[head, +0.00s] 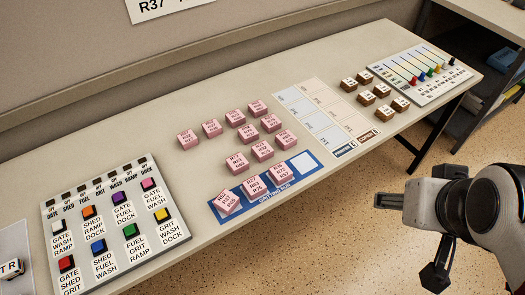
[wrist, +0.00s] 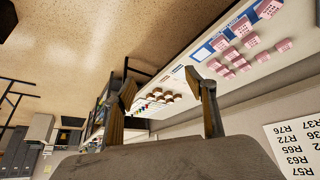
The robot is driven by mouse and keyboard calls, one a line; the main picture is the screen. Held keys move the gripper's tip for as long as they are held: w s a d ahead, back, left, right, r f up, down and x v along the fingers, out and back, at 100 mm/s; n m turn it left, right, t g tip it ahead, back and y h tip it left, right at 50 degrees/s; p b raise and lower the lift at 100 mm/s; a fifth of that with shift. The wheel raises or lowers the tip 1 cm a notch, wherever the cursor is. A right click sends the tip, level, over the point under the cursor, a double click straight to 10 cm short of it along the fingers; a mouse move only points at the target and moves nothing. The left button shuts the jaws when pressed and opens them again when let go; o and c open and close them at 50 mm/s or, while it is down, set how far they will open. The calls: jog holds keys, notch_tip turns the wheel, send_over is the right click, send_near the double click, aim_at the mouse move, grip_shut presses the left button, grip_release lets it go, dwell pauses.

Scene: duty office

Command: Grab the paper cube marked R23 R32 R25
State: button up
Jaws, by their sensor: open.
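Several pink paper cubes with printed codes stand on the table (head: 330,85) in the head view, among them one in the back row (head: 188,139) and one in the middle (head: 237,163). Three more sit on the blue strip (head: 240,211), with one (head: 227,202) at its left end. The print is too small for me to tell which cube reads R23 R32 R25. The pink cubes (wrist: 250,40) also show upside down in the wrist view. My gripper (head: 412,232) is open and empty, over the floor in front of the table, apart from the cubes; its fingers also show in the wrist view (wrist: 165,100).
A button panel (head: 118,215) lies at the left of the table. A printed sheet (head: 312,100), several brown blocks (head: 365,77) and a slider panel (head: 420,70) are to the right. A shelf (head: 490,70) stands beyond the right end. A wall sign (wrist: 295,150) lists codes.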

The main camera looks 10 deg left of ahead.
aim_at(280, 166)
jog(key=w+a+f+n+t+y, duration=0.15)
jog(key=w+a+f, duration=0.3)
jog(key=w, duration=0.65)
jog(key=w+a+f+n+t+y, duration=0.1)
jog(key=w+a+f+n+t, duration=0.25)
jog(key=w, duration=0.85)
jog(key=a+f+n+y, duration=0.1)
jog(key=a+f+y, duration=0.1)
jog(key=a+f, duration=0.3)
jog(key=a+f+n+g+y, duration=0.1)
jog(key=a+f+y, duration=0.1)
jog(key=a+f, duration=0.4)
jog(key=a+f+n+y, duration=0.1)
jog(key=a+f+y, duration=0.2)
jog(key=a+f, duration=0.3)
jog(key=shift+w+f+n+g, duration=0.15)
jog(key=shift+w+n+g, duration=0.15)
jog(key=shift+w+g, duration=0.1)
jog(key=shift+s+a+f+y, duration=0.25)
jog(key=shift+s+a+f, duration=0.1)
jog(key=shift+s+a, duration=0.05)
jog(key=shift+w+a, duration=0.1)
jog(key=shift+x, duration=1.2)
jog(key=shift+w, duration=0.15)
